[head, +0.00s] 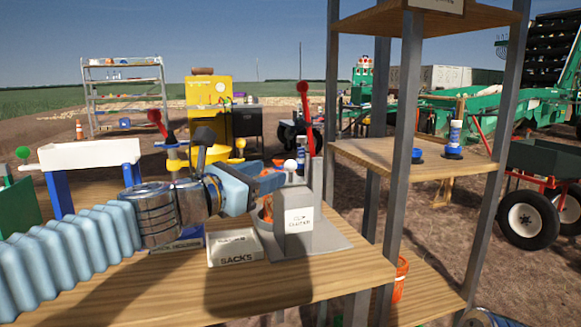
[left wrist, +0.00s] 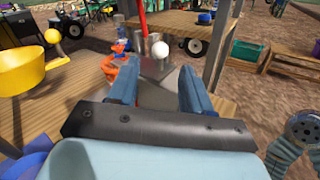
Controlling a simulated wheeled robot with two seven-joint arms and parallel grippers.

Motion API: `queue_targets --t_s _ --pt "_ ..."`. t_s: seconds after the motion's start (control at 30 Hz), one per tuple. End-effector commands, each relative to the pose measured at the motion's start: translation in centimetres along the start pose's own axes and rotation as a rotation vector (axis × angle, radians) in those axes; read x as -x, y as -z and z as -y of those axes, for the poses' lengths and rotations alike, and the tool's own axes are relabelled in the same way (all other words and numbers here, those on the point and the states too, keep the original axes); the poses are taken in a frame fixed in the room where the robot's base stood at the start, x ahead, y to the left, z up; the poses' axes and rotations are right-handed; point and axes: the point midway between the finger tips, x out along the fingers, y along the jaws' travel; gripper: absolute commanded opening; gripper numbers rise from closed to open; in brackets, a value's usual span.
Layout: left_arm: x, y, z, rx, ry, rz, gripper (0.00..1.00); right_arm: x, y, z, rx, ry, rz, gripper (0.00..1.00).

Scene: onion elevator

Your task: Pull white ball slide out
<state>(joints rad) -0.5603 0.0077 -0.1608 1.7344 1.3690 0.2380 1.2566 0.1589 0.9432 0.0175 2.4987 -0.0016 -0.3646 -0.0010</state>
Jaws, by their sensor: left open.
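The white ball (head: 290,165) sits on top of the grey clamp box (head: 297,215) on the wooden table. In the left wrist view the white ball (left wrist: 160,49) shows just beyond and between my fingertips. My left gripper (head: 277,183) reaches in from the left, close to the ball. Its blue fingers are open (left wrist: 155,75) with nothing between them that I can make out as held. A slide under the ball cannot be told apart.
A white sacks tray (head: 235,247) lies on the table beside the clamp box. A red-knobbed lever (head: 303,110) rises behind the ball. A grey-framed wooden shelf (head: 420,155) stands to the right. A yellow bowl (left wrist: 25,68) shows at the wrist view's left.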

Motion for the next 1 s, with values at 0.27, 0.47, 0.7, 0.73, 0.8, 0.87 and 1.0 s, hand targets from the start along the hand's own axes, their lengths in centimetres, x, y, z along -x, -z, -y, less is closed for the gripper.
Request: queue_targets --t_s 0.27,0.47,0.7,0.73,0.8,0.87,1.0 --pt "-6.1 0.0 0.1 -0.001 0.001 -0.001 0.49 0.1 0.0 0.1 0.000 0.000 0.000 0.00" --pt "-8.1 -0.1 0.0 -0.001 0.000 0.000 0.49 0.3 0.0 0.2 0.002 0.002 0.001 0.00" --pt "-8.5 0.0 0.0 -0.001 -0.001 -0.001 0.49 0.3 -0.1 0.2 0.002 0.002 0.001 0.00" --pt "-8.5 0.0 0.0 -0.001 -0.001 -0.001 0.49 0.3 -0.1 0.2 0.002 0.002 0.001 0.00" --pt "-8.4 0.0 0.0 -0.001 -0.001 -0.001 0.48 0.3 -0.1 0.2 0.002 0.002 0.001 0.00" --pt "-8.4 0.0 0.0 -0.001 -0.001 0.000 0.39 0.3 -0.1 0.2 0.002 0.002 0.001 0.00" --pt "-8.4 0.0 0.0 -0.001 -0.001 -0.001 0.17 0.3 -0.1 0.2 0.002 0.002 0.001 0.00"
